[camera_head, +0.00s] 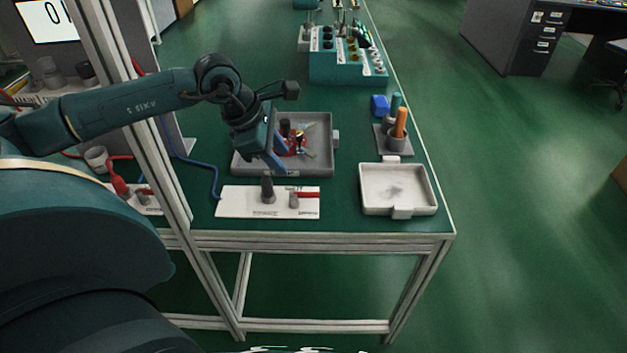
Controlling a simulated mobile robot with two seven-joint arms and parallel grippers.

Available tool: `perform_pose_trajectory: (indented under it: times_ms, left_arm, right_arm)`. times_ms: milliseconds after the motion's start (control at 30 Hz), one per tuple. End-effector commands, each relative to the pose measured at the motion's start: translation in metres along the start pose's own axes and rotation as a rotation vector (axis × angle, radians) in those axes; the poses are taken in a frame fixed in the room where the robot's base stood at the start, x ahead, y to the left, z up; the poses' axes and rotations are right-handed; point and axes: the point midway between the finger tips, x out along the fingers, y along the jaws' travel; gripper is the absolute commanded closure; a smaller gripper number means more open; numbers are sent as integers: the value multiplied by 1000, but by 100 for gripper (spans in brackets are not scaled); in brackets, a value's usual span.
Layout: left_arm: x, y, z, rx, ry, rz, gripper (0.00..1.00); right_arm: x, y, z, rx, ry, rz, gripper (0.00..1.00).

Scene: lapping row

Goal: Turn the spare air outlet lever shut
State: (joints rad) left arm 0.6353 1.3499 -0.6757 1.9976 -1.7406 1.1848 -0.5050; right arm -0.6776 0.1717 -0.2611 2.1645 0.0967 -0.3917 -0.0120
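A white plate (228,203) lies at the table's front edge. On it stand a dark upright post (267,189) and a small grey valve with a red lever (308,194) pointing right, along the plate. Its labels are too small to read. A second white plate with a red lever (145,191) and a red hose fitting (119,183) is at the left, partly hidden by the frame post. My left gripper (281,163) points down over the grey tray, behind the front plate and apart from its lever. Its finger gap is not clear. My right gripper is out of view.
The grey tray (325,165) holds red and dark small items. A white square dish (398,211) and a holder with an orange-handled tool (400,123) are at the right. A blue hose (190,160) runs left of the tray. A metal frame post (150,130) rises at the left.

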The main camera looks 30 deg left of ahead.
Motion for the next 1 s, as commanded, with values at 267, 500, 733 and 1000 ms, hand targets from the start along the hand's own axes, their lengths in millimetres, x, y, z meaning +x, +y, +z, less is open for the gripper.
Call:
perform_pose_trajectory:
  times_ms: [267,500,733,1000]
  left_arm:
    - [52,-2,2,-3,-5,-8,65]
    - [99,-2,3,-4,-5,-7,65]
    - [122,-2,2,-3,-5,-5,65]
    - [126,-2,2,-3,-6,-4,65]
  right_arm:
    - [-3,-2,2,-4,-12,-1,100]
    - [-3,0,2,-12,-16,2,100]
    - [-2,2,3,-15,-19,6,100]
    - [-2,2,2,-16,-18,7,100]
